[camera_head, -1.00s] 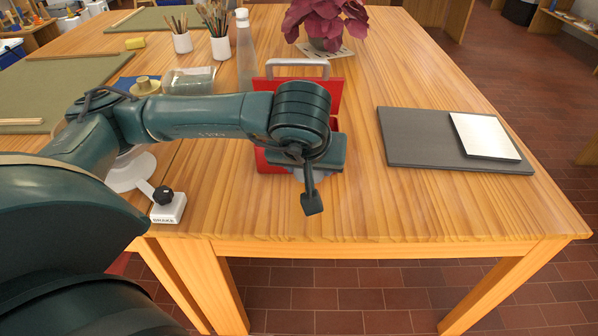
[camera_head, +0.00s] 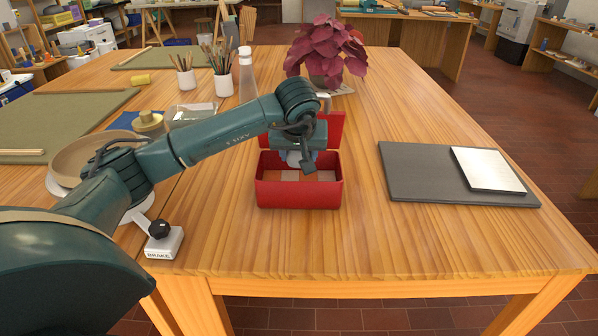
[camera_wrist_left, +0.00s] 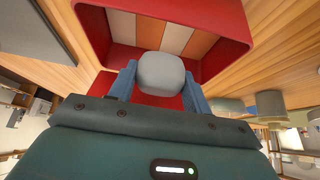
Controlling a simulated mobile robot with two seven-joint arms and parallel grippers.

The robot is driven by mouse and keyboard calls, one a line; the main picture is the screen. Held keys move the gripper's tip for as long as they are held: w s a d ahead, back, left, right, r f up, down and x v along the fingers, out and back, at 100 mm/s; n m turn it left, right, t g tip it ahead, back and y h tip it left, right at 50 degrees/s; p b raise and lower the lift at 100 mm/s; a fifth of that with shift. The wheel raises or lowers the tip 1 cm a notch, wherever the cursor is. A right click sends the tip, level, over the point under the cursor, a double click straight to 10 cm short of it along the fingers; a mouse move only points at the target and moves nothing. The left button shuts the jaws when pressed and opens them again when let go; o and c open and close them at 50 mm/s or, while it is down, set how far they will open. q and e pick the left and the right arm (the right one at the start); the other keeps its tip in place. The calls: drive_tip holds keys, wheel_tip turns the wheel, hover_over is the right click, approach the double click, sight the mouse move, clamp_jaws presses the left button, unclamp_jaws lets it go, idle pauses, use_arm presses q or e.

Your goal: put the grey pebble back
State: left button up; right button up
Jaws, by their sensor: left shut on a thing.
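The grey pebble (camera_wrist_left: 161,73) is held between the blue fingers of my left gripper (camera_wrist_left: 162,84) in the left wrist view. In the head view my left gripper (camera_head: 295,158) is over the open red box (camera_head: 298,195), near its back side, and the pebble shows only as a small grey patch. The gripper is shut on the pebble. Whether the pebble touches the box is unclear. My right gripper is not in view.
A dark board (camera_head: 425,175) with a pale plate (camera_head: 487,169) lies to the right. A potted red plant (camera_head: 327,48) and brush cups (camera_head: 222,80) stand behind. A wheel (camera_head: 85,158) and a white brake block (camera_head: 165,242) are at left. The front right tabletop is clear.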

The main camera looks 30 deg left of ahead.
sight(299, 157)
use_arm(q)
drive_tip(key=shift+w+a, duration=0.5)
drive_tip(key=shift+w, duration=0.35)
wheel_tip(299, 157, down, 2)
drive_tip(key=shift+f, duration=0.2)
wheel_tip(299, 157, down, 4)
drive_tip(key=shift+f+b, duration=0.15)
drive_tip(key=shift+b, duration=0.15)
drive_tip(key=shift+w+a+f, duration=0.1)
drive_tip(key=shift+w+f, duration=0.05)
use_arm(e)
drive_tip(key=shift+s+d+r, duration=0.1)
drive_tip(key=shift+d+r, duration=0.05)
use_arm(q)
drive_tip(key=shift+f, duration=0.15)
drive_tip(key=o, duration=1)
drive_tip(key=shift+o, duration=0.2)
